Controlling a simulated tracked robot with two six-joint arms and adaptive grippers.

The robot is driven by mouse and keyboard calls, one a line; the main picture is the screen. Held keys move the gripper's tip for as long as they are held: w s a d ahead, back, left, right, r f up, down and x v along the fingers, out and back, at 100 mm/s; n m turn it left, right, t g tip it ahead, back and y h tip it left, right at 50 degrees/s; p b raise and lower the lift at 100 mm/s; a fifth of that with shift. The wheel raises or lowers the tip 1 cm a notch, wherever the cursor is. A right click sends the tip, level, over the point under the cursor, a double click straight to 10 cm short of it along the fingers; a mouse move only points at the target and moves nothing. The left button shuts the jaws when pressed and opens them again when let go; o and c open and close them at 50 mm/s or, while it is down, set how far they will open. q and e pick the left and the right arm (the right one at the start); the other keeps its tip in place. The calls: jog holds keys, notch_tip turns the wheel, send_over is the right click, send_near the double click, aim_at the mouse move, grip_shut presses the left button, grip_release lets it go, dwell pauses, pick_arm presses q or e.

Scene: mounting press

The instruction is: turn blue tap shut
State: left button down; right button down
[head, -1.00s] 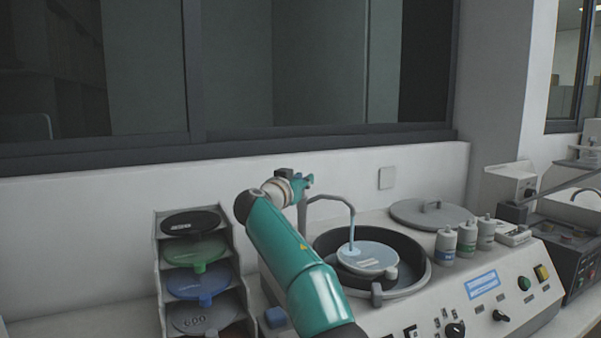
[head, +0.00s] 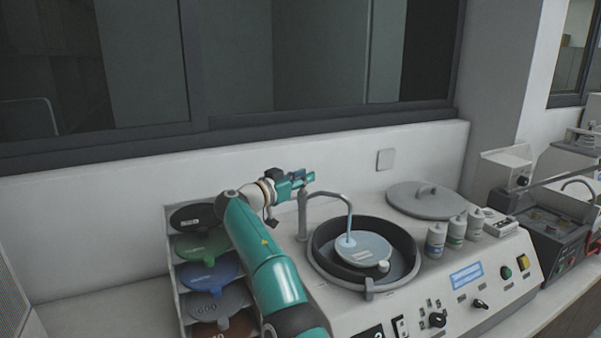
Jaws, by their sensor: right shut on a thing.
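The tap's grey post (head: 302,222) stands at the back left of the press, and its curved spout (head: 338,196) reaches over the round bowl (head: 405,262). A pale bluish stream shows below the spout tip, over the grey disc (head: 362,250) in the bowl. My right gripper (head: 307,181) is at the top of the post, shut on what seems to be the blue tap's handle. The fingers largely hide the handle, so its angle cannot be told. My left gripper is not in view.
A rack (head: 172,262) of coloured discs stands left of the press, partly behind my right arm. A round lid (head: 424,203) and several small bottles (head: 436,240) sit right of the bowl. A wall and window are close behind.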

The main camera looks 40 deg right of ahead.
jog(key=shift+w+r, duration=0.1)
jog(key=shift+r, duration=0.05)
jog(key=c, duration=1.3)
grip_release()
jog(key=shift+o, duration=0.4)
jog(key=shift+w, duration=0.1)
jog(key=shift+a, duration=0.1)
jog(key=a, duration=1.2)
jog(key=shift+s+f, duration=0.2)
jog(key=shift+s, duration=0.2)
